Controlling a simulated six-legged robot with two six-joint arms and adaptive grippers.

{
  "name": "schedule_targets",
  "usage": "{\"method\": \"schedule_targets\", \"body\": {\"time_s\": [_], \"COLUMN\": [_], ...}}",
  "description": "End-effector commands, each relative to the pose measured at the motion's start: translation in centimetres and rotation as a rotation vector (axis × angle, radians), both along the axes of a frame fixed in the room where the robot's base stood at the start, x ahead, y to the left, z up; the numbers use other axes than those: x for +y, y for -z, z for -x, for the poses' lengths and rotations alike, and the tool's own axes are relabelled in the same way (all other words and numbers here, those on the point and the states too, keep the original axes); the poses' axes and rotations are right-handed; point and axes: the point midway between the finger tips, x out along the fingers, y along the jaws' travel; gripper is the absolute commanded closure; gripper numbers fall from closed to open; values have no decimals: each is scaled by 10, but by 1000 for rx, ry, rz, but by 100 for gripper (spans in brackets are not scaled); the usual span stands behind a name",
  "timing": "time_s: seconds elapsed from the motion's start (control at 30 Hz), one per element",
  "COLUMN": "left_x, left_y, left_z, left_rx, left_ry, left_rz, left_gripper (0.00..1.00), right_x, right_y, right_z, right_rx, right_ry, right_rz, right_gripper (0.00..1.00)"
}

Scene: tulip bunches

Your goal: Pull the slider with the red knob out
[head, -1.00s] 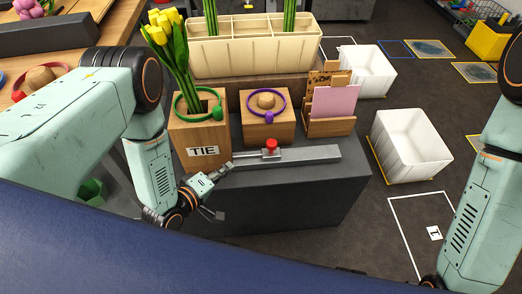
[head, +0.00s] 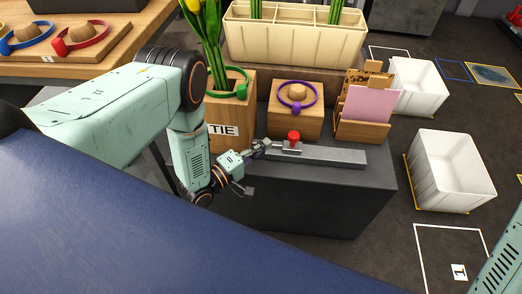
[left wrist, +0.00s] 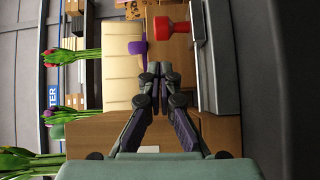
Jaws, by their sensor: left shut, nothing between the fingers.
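The red knob (head: 293,136) stands upright on the slider, a small grey block (head: 291,148) at the left part of a long grey metal rail (head: 335,156). The rail lies on the dark stand. My left gripper (head: 264,146) is shut and empty, just left of the knob, at the rail's left end. In the left wrist view the shut fingertips (left wrist: 159,72) are apart from the red knob (left wrist: 180,29), which is above and right of them. Whether the fingers touch the slider block is hard to tell. My right gripper is out of view; only part of that arm shows.
Behind the rail stand the TIE box (head: 224,131) with tulips, a wooden block with a purple ring (head: 297,104), and a card holder (head: 361,128). A cream planter (head: 290,43) is further back. White bins (head: 449,170) stand on the floor right.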

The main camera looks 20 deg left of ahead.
Motion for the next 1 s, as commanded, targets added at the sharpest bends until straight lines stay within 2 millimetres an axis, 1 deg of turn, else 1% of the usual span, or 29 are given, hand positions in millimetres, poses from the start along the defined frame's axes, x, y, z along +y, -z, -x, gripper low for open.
{"method": "schedule_targets", "body": {"time_s": [0.03, 0.2, 0.3, 0.4, 0.57, 1.0], "left_x": [-5, -16, -22, -26, -29, -29], "left_y": [2, 3, 2, 3, 2, 1], "left_z": [-9, -34, -46, -52, -57, -57], "left_rx": [-2, -1, -2, 1, 1, 2], "left_ry": [1, 0, -1, -2, -3, -4], "left_rz": [0, 0, -1, 0, 1, -1], "left_gripper": [100, 100, 100, 100, 100, 100], "right_x": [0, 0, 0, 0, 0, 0], "right_y": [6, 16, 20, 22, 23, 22], "right_z": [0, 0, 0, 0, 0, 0], "right_rx": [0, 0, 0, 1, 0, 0], "right_ry": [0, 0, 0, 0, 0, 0], "right_rz": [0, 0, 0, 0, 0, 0], "right_gripper": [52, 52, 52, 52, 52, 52]}}
